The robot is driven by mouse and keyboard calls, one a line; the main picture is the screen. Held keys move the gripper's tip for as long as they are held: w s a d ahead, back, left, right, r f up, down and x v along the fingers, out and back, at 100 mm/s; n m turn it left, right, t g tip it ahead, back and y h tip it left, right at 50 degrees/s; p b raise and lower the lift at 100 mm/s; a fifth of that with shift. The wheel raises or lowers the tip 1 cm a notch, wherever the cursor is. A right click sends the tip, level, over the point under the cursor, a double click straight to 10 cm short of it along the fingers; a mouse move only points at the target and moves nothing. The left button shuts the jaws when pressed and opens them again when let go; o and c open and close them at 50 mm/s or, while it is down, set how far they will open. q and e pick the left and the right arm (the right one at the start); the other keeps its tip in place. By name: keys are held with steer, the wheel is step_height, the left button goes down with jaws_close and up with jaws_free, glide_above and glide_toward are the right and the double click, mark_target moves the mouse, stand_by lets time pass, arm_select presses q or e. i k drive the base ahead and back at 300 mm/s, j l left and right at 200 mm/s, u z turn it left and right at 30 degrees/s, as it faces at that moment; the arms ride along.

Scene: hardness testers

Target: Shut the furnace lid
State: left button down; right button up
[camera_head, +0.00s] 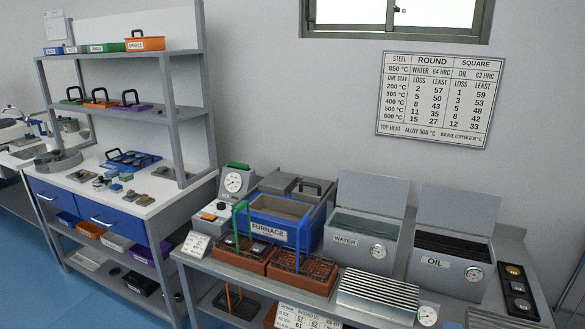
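The furnace (281,235) is a blue box with a "FURNACE" label on its front, standing on the grey bench at the lower centre. Its top is uncovered and a tan inside shows. A grey slab with black handles (283,184) sits at the furnace's back edge and looks like its lid; I cannot tell how it is joined. Neither of my grippers is in view.
Water (358,246) and oil (449,269) tanks with raised lids stand to the right. Red-brown trays (302,272) with tall handles sit before the furnace. A dial gauge (234,182) stands at left. A ribbed metal rack (378,292) is in front.

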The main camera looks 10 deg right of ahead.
mark_target(310, 189)
steer(key=i+j+z, duration=0.2)
steer(key=z, duration=0.15)
steer(key=i+j+z, duration=0.1)
steer(key=j+z, duration=0.2)
steer(key=i+j+z, duration=0.1)
steer(key=j+z, duration=0.85)
steer(key=j, duration=0.6)
steer(key=i, duration=0.05)
